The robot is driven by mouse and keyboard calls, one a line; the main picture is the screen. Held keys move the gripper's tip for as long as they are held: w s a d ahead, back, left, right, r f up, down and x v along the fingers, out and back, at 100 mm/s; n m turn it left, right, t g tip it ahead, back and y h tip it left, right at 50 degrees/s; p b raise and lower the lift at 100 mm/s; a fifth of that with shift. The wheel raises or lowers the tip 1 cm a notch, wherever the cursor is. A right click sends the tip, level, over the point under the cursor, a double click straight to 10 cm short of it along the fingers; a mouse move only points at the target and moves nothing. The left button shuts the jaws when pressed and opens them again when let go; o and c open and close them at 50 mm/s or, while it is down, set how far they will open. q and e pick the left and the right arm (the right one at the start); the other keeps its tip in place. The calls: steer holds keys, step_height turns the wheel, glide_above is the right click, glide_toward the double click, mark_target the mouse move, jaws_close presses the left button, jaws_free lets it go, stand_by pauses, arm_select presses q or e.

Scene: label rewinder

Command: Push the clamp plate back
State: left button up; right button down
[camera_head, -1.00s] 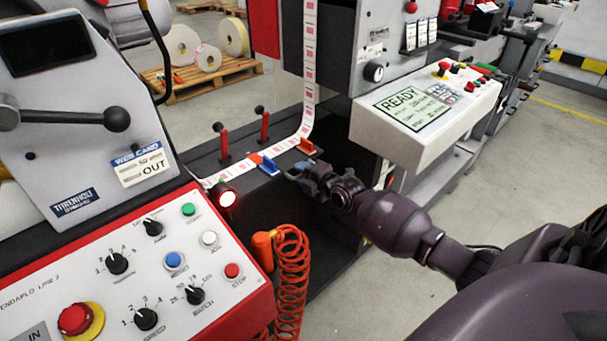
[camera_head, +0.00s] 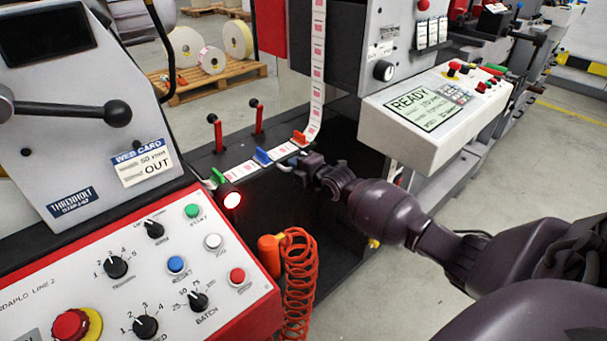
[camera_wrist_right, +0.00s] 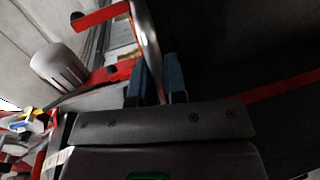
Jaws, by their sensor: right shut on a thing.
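The label bed (camera_head: 225,155) is a dark ledge in the head view, with the printed label web (camera_head: 240,171) crossing it and rising at the back. Blue (camera_head: 262,157), orange (camera_head: 299,138) and green (camera_head: 217,175) tabs stand along the web. I cannot tell which part is the clamp plate. My right gripper (camera_head: 288,166) is at the bed's front edge, beside the web and near the blue tab. In the right wrist view its two blue fingers (camera_wrist_right: 156,84) are close together around a thin, pale curved strip (camera_wrist_right: 148,45), which I cannot identify surely. My left gripper is not in view.
Two red levers (camera_head: 217,133) with black knobs stand behind the web. A coiled orange hose (camera_head: 300,275) hangs in front. The READY console (camera_head: 430,112) juts out at right.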

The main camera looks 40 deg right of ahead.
mark_target(281, 153)
steer(key=b+x, duration=0.1)
steer(key=x, duration=0.1)
steer(key=b+x, duration=0.1)
steer(key=x, duration=0.2)
steer(key=r+b+x, duration=0.1)
steer(key=x, duration=0.1)
steer(key=shift+w+f, duration=0.15)
steer(key=shift+w, duration=0.65)
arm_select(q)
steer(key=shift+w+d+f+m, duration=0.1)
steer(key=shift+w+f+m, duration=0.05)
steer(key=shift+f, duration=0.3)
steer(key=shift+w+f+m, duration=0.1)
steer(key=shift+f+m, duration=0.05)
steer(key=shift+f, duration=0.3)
arm_select(e)
steer(key=shift+w+r, duration=0.1)
steer(key=shift+r, duration=0.4)
steer(key=c, duration=1.6)
jaws_free()
steer(key=o, duration=0.4)
steer(key=shift+w+a+f, duration=0.1)
steer(key=shift+w, duration=0.1)
steer(key=shift+s, duration=0.1)
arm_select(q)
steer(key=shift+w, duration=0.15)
arm_select(e)
steer(key=shift+s, duration=0.1)
